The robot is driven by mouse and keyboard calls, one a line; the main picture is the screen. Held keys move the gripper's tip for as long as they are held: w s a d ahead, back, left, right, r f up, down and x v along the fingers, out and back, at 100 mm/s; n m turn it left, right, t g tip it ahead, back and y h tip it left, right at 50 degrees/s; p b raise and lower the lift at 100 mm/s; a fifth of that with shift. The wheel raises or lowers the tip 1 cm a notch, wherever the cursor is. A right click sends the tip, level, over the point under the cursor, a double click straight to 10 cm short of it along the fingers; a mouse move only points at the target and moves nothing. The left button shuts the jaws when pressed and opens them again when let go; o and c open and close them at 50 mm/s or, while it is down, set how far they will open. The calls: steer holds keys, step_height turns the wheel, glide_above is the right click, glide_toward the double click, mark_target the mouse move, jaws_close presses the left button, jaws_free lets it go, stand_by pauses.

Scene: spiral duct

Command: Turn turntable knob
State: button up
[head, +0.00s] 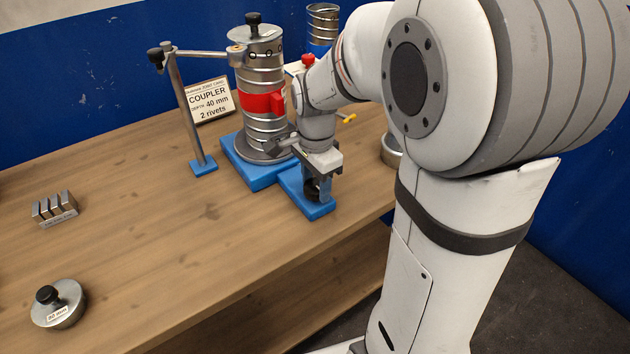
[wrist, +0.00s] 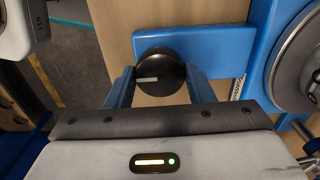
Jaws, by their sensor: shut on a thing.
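The black round knob (wrist: 158,74) has a pale pointer line and sits by a blue base bar (wrist: 205,48) in the wrist view. My gripper (wrist: 160,82) is shut on the knob, with one blue finger on each side. In the head view my gripper (head: 318,188) points down over the front blue plate (head: 308,209), and the knob is mostly hidden by it. The turntable's grey disc (wrist: 302,62) shows at the right of the wrist view. A metal spiral duct with a red band (head: 262,104) stands upright on the turntable, above its blue base (head: 240,166).
A post with a clamp arm (head: 188,108) reaches the duct top. A "COUPLER" card (head: 210,101) stands behind. A slotted metal block (head: 55,208) and a "90 mm" lidded disc (head: 58,304) lie at left. The middle of the wooden bench (head: 150,235) is clear.

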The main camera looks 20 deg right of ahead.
steer(key=c, duration=0.3)
steer(key=n, duration=1.8)
steer(key=shift+n, duration=0.3)
stand_by(0.4)
